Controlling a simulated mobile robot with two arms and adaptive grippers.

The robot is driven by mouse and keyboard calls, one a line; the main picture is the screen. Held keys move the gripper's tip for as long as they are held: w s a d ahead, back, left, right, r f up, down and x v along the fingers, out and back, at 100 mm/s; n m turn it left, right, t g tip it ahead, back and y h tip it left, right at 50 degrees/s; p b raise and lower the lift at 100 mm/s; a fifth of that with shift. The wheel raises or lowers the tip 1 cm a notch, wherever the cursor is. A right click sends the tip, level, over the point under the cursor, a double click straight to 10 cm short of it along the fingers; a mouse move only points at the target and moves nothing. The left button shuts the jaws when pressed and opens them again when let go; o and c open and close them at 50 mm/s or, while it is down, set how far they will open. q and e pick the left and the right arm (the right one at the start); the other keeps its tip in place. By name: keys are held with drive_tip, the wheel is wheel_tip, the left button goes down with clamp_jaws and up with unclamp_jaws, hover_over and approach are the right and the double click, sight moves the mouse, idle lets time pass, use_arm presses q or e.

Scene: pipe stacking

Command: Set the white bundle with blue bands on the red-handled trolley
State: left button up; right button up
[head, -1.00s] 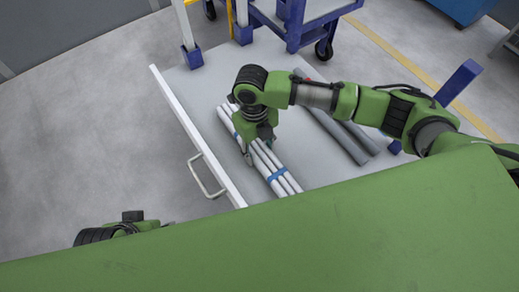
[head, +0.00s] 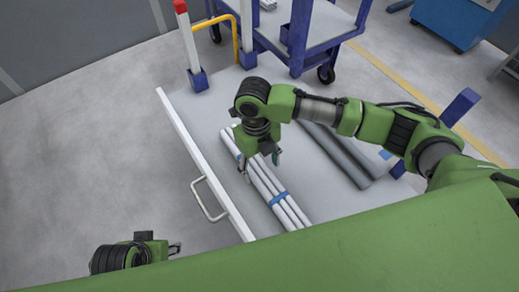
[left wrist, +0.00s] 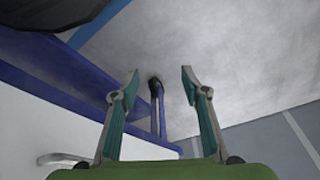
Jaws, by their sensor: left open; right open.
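The white bundle with blue bands (head: 262,181) lies on a grey platform (head: 222,106) beside its white left edge. My right gripper (head: 259,168) is open just above the bundle, its fingers pointing down at either side of the pipes. Whether it touches them I cannot tell. My left gripper (head: 175,248) is open and empty at the lower left, clear of the platform; its two fingers also show apart in the left wrist view (left wrist: 160,78). No red-handled trolley shows clearly; only a white post with a red top (head: 188,40) stands at the back.
Grey pipes (head: 340,152) lie right of the bundle on the same platform. A metal handle (head: 207,202) sticks out from the platform's left edge. A blue trolley (head: 318,32) and a yellow rail (head: 236,36) stand behind. Open floor (head: 80,150) lies left.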

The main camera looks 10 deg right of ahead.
sight(259, 170)
use_arm(q)
wheel_tip(259, 170, down, 7)
drive_tip(key=p, duration=0.1)
drive_tip(key=shift+w+f+p, duration=0.15)
drive_tip(key=shift+p, duration=0.15)
use_arm(e)
wheel_tip(259, 170, up, 8)
drive_tip(key=shift+w+a+r, duration=0.15)
drive_tip(key=shift+w, duration=0.3)
use_arm(q)
drive_tip(key=shift+d, duration=0.1)
